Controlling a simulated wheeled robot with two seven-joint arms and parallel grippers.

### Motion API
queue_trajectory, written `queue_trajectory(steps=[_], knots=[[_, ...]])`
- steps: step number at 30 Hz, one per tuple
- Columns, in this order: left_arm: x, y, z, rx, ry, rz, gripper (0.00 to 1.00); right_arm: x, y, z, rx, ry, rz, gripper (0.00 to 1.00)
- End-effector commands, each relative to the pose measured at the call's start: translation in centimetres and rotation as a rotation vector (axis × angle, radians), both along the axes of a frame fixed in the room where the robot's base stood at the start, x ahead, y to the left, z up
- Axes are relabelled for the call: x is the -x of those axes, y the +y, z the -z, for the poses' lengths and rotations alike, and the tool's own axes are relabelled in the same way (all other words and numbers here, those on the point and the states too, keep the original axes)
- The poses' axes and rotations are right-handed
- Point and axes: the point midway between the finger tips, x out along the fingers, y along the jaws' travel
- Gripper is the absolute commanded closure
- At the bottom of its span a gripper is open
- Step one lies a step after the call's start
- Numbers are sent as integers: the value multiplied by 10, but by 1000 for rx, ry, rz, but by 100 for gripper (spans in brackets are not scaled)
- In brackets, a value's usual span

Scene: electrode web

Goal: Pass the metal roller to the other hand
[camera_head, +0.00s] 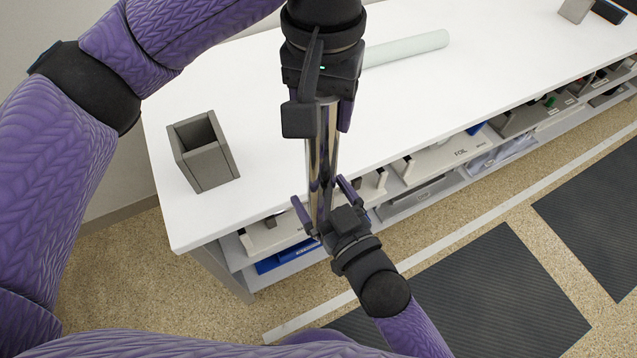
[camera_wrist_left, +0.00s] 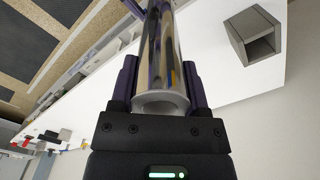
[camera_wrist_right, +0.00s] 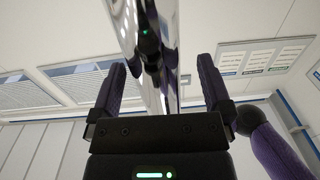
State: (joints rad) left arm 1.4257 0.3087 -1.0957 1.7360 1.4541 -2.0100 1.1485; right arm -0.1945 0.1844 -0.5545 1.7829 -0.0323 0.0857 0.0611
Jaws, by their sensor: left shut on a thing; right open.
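The metal roller (camera_head: 322,150) is a shiny chrome cylinder. It hangs roughly upright in the head view, in front of the white table's edge. My left gripper (camera_head: 325,112) is shut on its upper end. The left wrist view shows the roller (camera_wrist_left: 160,60) between the left fingers (camera_wrist_left: 158,90). My right gripper (camera_head: 325,208) is open at the roller's lower end, with one finger on each side. In the right wrist view the roller (camera_wrist_right: 150,50) stands between the spread right fingers (camera_wrist_right: 160,85), with a gap on the right side.
A grey open box (camera_head: 205,165) stands on the left of the white table (camera_head: 260,100). A pale roll (camera_head: 405,48) lies at the back. Shelves with several items, including a blue tray (camera_head: 285,258), run under the tabletop. Dark mats (camera_head: 480,300) lie on the floor.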

Motion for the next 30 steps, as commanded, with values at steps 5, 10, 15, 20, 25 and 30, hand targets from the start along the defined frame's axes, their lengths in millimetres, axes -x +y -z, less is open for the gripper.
queue_trajectory(steps=[5, 10, 15, 20, 25, 30], knots=[[0, 0, 0, 0, -1, 0, 99, -23, 15, 0, -1, -1, 1, 0], [0, 0, 0, 0, -1, 0, 99, -29, 19, 0, 0, 1, 0, 0], [0, 0, 0, 1, -1, 0, 99, -29, 19, 0, 1, 1, 0, 0], [0, 0, 0, 1, -1, 0, 99, -28, 19, 0, 1, 1, 0, 34], [0, 0, 0, 2, -2, 0, 99, -28, 19, 0, 1, 1, 0, 70], [0, -1, -1, 4, -2, 0, 99, -28, 19, 0, 0, 0, -1, 100]])
